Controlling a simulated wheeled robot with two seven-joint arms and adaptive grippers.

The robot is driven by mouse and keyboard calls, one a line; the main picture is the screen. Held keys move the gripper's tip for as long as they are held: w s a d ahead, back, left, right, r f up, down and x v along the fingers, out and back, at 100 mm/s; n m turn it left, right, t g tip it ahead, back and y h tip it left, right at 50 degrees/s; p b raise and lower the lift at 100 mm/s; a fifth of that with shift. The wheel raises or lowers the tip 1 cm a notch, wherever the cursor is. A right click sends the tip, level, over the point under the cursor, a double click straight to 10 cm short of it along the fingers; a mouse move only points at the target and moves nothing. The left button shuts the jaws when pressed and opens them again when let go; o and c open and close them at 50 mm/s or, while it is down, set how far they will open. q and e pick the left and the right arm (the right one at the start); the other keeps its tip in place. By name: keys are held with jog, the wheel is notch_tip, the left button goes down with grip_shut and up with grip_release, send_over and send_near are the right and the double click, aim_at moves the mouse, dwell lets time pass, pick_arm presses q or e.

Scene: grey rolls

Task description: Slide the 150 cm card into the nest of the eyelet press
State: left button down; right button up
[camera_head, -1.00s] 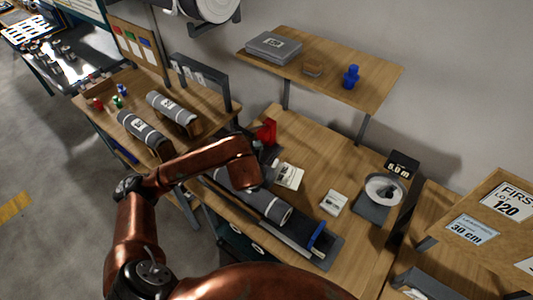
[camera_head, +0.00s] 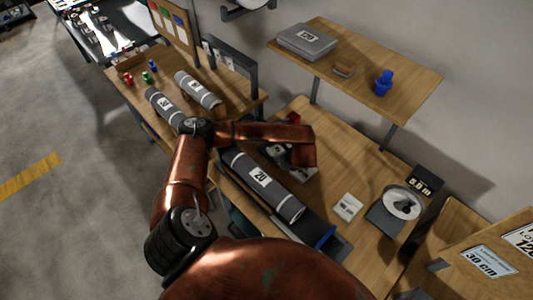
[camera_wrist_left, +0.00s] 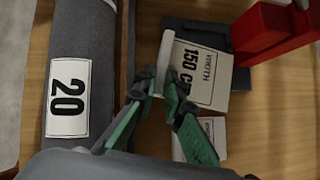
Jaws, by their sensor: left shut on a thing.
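The white 150 cm card (camera_wrist_left: 196,70) is in the left wrist view, its left edge between the green-sided fingers of my left gripper (camera_wrist_left: 161,88), which is shut on it. The card's upper part overlaps the dark base (camera_wrist_left: 186,24) of the red eyelet press (camera_wrist_left: 262,30). I cannot tell whether the card is in the nest or above it. In the head view only a bit of the red press (camera_head: 293,118) shows behind my copper left arm; my left gripper (camera_head: 288,160) is mostly hidden there. My right gripper is not in view.
A grey roll labelled 20 (camera_head: 262,180) lies along the bench's front, left of my gripper in the left wrist view. A shelf (camera_head: 352,75) is above the back.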

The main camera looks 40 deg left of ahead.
aim_at(273, 150)
pick_arm(q)
jog(key=a+n, duration=0.1)
jog(key=a+f+n+g, duration=0.1)
jog(key=a, duration=0.1)
jog(key=s+a, duration=0.1)
jog(key=a, duration=0.1)
jog(key=shift+f+n+g, duration=0.15)
jog(key=shift+n+g, duration=0.15)
jog(key=shift+n, duration=0.1)
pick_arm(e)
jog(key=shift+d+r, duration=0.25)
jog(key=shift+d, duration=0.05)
pick_arm(q)
jog(key=shift+y, duration=0.3)
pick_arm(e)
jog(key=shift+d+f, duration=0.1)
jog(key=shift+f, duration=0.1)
